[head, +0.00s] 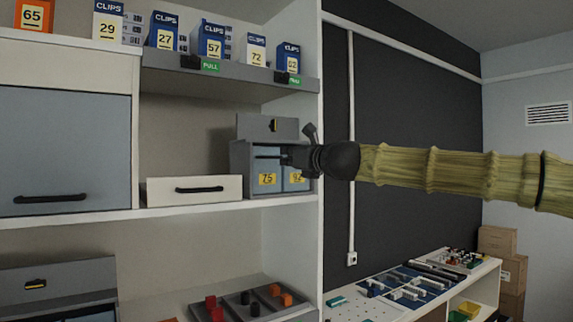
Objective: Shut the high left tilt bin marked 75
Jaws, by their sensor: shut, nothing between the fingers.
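A small grey-blue bin unit (235,165) stands at the right end of the middle shelf. The bin marked 75 (267,181) is at its front left, with a yellow label. Beside it on the right is a bin with another yellow label (297,180), partly covered by my gripper. My gripper (286,158) is shut and empty, in front of the unit's upper part, reaching in from the right. I cannot tell whether it touches the bin, nor how far the bin is tilted.
A grey box with a dark handle (268,127) shows just above the bin unit. A white drawer (192,190) stands to its left. The shelf above (230,76) carries several CLIPS boxes and green pull tags. The shelf's white side post (321,230) is close under my arm.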

